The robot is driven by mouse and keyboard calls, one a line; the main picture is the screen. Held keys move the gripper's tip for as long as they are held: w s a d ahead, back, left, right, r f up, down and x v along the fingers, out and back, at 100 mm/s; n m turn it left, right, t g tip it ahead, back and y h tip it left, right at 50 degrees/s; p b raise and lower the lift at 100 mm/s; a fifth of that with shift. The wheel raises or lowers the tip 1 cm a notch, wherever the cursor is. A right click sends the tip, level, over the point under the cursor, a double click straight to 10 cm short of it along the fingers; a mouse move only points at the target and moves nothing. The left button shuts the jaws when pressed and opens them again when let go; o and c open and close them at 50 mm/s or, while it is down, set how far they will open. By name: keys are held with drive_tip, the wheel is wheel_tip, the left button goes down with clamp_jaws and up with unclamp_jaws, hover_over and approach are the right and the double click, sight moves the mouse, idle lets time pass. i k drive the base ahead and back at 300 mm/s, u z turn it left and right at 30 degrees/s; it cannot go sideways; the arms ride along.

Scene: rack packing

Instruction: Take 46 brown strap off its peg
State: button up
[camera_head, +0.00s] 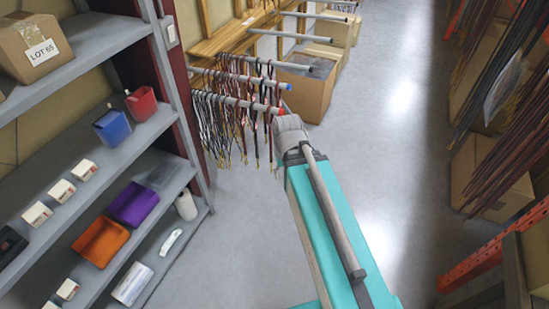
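Several thin straps, black, brown and reddish, hang in a dense row from horizontal pegs on the wooden rack. Brown straps (239,122) hang towards the right of the front row. No number is readable, so I cannot tell which one is 46. The end of my arm reaches the front peg's tip, just right of the straps. My gripper (279,134) is there, mostly hidden by my wrist; its fingers and any hold on a strap cannot be made out.
Grey shelves (95,42) on the left hold a LOT 65 box (30,48), a blue bin (112,127), a red bin (141,104) and smaller items. Cardboard boxes (308,90) stand behind the pegs. More straps hang at the right. The floor aisle (385,150) is clear.

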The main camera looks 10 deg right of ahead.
sight(269, 108)
drive_tip(key=k, duration=0.95)
drive_tip(key=z, duration=1)
drive_tip(key=i, duration=2)
drive_tip(key=u, duration=0.05)
